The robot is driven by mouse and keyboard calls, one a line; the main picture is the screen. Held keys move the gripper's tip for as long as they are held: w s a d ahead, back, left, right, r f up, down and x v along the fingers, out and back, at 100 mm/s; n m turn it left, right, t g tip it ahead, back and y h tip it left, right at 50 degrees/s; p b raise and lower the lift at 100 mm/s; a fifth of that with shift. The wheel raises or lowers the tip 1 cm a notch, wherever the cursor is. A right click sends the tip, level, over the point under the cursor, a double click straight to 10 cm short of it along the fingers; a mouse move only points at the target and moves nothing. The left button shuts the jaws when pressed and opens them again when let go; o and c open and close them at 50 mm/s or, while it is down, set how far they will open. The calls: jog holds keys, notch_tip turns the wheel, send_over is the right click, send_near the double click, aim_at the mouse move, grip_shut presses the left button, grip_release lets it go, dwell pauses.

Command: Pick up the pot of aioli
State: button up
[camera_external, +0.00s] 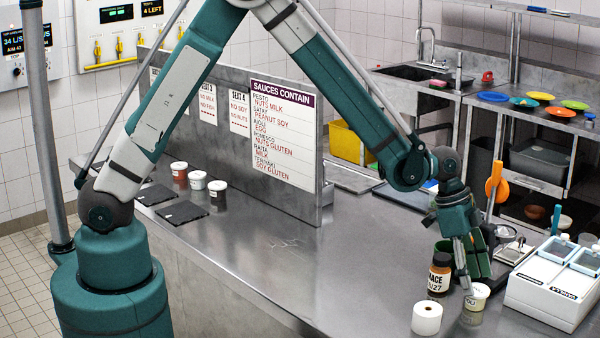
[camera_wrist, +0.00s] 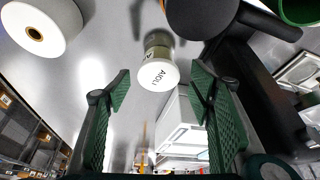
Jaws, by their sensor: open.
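The pot of aioli (camera_external: 478,296) is a small pot with a white lid, on the steel counter at the right of the external view. In the wrist view its lid (camera_wrist: 157,76) reads AIOLI and lies just ahead of the gap between my fingers. My gripper (camera_external: 467,284) points down close beside the pot and partly overlaps it in the external view. In the wrist view the green pads of my gripper (camera_wrist: 160,88) stand apart, one on each side of the lid's line, with nothing held. I cannot tell whether a finger touches the pot.
A brown labelled jar (camera_external: 440,274) stands close left of my gripper. A white roll (camera_external: 426,318) stands in front; it also shows in the wrist view (camera_wrist: 40,30). A white lidded box (camera_external: 547,292) is at right. Three pots (camera_external: 198,180) stand by the sauce board (camera_external: 285,135). The middle counter is clear.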

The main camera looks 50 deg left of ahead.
aim_at(476, 288)
jog(key=shift+s+x, duration=0.2)
jog(key=shift+x, duration=1.85)
jog(key=shift+d, duration=0.1)
jog(key=c, duration=0.9)
